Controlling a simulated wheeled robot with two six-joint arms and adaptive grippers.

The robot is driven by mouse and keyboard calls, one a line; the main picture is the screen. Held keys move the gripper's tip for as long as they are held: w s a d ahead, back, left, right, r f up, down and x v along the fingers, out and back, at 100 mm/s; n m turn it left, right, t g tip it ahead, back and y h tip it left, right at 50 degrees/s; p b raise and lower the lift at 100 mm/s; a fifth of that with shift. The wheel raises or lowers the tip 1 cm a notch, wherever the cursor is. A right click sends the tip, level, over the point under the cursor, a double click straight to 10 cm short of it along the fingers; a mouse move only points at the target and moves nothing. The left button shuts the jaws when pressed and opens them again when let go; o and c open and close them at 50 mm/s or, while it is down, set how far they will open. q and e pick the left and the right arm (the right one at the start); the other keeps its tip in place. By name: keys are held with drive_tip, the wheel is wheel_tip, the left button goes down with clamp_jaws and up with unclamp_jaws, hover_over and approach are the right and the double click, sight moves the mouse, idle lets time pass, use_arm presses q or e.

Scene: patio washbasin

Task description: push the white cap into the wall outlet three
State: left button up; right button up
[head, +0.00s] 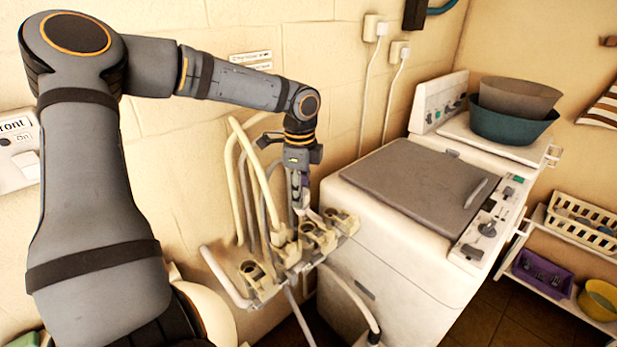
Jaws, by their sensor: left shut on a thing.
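My left gripper (302,205) points down in the middle of the head view, just above a wall-side rack of tan fittings (254,275). It is shut on a small pale piece at its fingertips, which looks like the white cap; the fingers hide most of it. One tan fitting (316,236) lies just below the fingertips; whether the piece touches it I cannot tell. I see no number on any fitting, so I cannot tell which is outlet three. Two pale outlets (398,50) with plugged-in cords are higher on the wall. My right gripper is out of view.
Cream hoses (232,180) rise behind the rack, close to my gripper. A white washing machine (385,255) with a grey lid stands close on the right, bearing a teal basin (508,125). A low shelf with baskets is at the far right.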

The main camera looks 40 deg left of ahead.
sight(307, 198)
use_arm(q)
drive_tip(key=w+f, duration=0.1)
drive_tip(key=w+a+f+p, duration=0.1)
drive_tip(key=w+f, duration=0.1)
drive_tip(key=shift+a+f, duration=0.1)
drive_tip(key=shift+s+d+f, duration=0.1)
drive_tip(key=shift+d, duration=0.1)
drive_tip(key=shift+f+b, duration=0.3)
drive_tip(key=shift+b, duration=0.2)
wheel_tip(307, 198, down, 5)
drive_tip(key=b, duration=0.4)
drive_tip(key=shift+b, duration=0.4)
drive_tip(key=shift+r, duration=0.1)
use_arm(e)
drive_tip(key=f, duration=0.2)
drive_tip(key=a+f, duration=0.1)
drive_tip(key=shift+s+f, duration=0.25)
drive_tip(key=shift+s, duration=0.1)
use_arm(q)
drive_tip(key=shift+r, duration=0.1)
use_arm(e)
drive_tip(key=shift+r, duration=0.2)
